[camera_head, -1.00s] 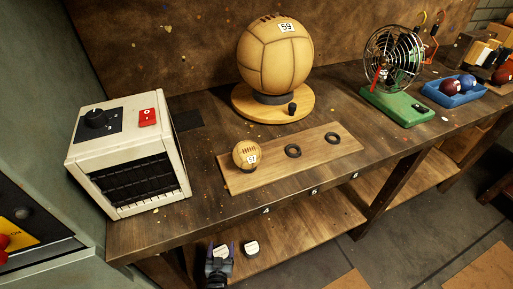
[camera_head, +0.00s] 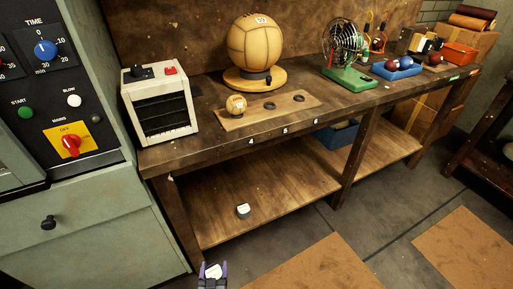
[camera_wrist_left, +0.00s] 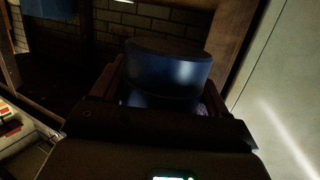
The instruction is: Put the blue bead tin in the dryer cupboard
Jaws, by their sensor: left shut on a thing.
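My left gripper (camera_head: 212,276) is at the bottom edge of the head view, in front of the lower shelf. It is shut on a tin with a pale label on its lid (camera_head: 212,271). In the left wrist view the tin (camera_wrist_left: 168,70) is round and blue, between the two fingers. The grey-green cabinet (camera_head: 110,203), which looks like the dryer cupboard, stands at the left of the head view. It has a control panel and, below, a shut front with a black knob (camera_head: 48,223). My right gripper is not in view.
Another small dark tin with a white lid (camera_head: 243,211) stands on the lower shelf (camera_head: 280,185). The bench above holds a cream heater-like box (camera_head: 160,105), a large leather ball (camera_head: 256,52) and a wooden strip with a small ball (camera_head: 236,105). Floor in front is open.

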